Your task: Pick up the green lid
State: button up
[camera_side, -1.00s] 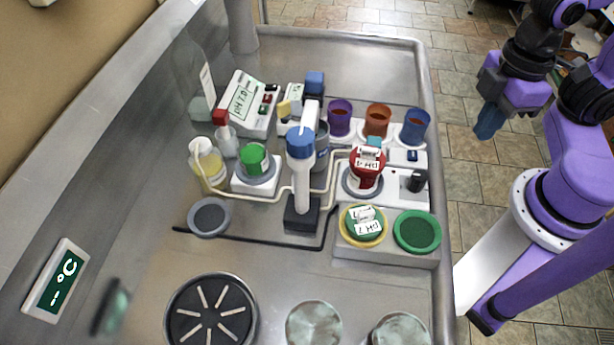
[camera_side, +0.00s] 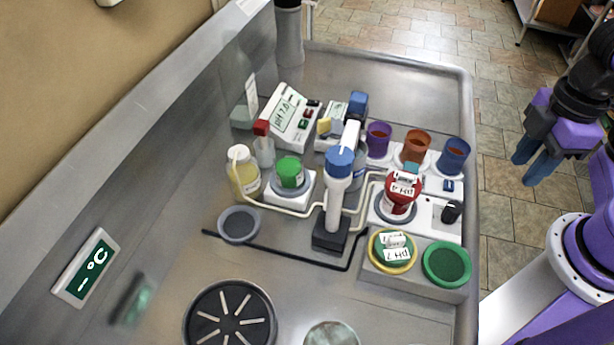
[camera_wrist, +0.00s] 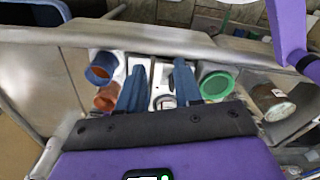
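A round green lid (camera_side: 447,264) lies in the right hollow of a grey tray (camera_side: 410,284) at the front right of the bench. A round green piece with a darker middle shows right of my fingers in the wrist view (camera_wrist: 216,84); it looks like this lid. Another green top (camera_side: 289,171) is on a small vessel on a white block, farther left. My gripper (camera_side: 523,170) is off to the right, above and beyond the bench edge. Its two blue fingers are apart with nothing between them, also in the wrist view (camera_wrist: 159,67).
A yellow-rimmed dish (camera_side: 391,268) with pH 7 labels sits beside the lid. A red-topped vessel (camera_side: 401,194), a blue-topped white column (camera_side: 339,172) and purple, orange and blue cups (camera_side: 453,157) stand behind. A black drain (camera_side: 230,316) is at the front left.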

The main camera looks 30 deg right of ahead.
jog(key=o, duration=0.3)
notch_tip(320, 180, up, 10)
jog(key=n, duration=1.9)
send_over(398, 240)
notch_tip(398, 240, down, 17)
jog(key=shift+f, duration=0.1)
